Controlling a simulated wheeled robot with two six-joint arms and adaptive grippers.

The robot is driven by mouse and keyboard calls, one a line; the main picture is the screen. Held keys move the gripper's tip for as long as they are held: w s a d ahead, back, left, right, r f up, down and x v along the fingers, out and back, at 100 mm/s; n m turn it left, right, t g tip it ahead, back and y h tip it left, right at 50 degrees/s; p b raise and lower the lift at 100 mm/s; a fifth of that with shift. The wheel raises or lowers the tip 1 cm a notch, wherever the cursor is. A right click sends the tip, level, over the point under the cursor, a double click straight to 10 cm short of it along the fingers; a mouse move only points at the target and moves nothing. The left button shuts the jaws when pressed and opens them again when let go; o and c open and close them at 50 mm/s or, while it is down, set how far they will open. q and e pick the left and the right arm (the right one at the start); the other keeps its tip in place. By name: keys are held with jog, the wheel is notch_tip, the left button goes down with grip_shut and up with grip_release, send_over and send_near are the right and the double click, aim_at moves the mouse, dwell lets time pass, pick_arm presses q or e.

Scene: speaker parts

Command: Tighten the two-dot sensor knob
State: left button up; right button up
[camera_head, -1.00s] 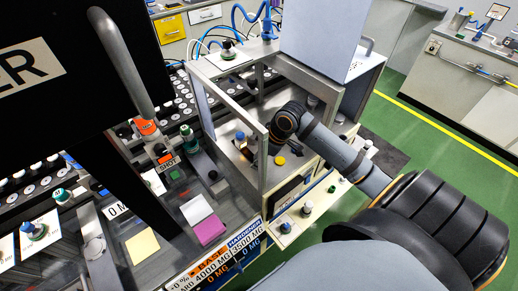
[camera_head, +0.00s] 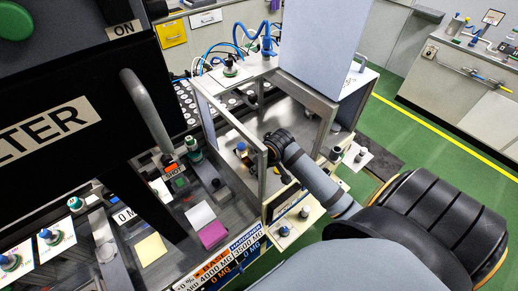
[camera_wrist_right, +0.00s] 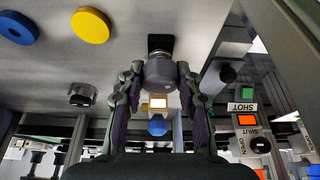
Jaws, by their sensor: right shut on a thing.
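In the right wrist view, a grey cylindrical knob (camera_wrist_right: 160,72) sits on a black square mount on a pale panel. My right gripper (camera_wrist_right: 160,78) has one dark finger on each side of it and is shut on it. No dots show on the knob from here. A small lit display and a blue cap (camera_wrist_right: 157,127) show between the fingers. In the head view, my right gripper (camera_head: 284,172) is inside a metal-framed enclosure (camera_head: 262,185), partly behind its front post. What it holds is hidden there. My left gripper is not in view.
A blue disc (camera_wrist_right: 17,27) and a yellow disc (camera_wrist_right: 90,25) are on the panel beside the gripper. Enclosure posts stand close around my right wrist. A black panel with a handle (camera_head: 148,112) hangs at the left. Open green floor (camera_head: 440,150) lies at the right.

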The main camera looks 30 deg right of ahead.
jog(key=shift+w+r, duration=0.1)
dwell(0.3)
jog(key=o, duration=1.2)
jog(key=shift+c, duration=0.2)
jog(key=v, duration=1.2)
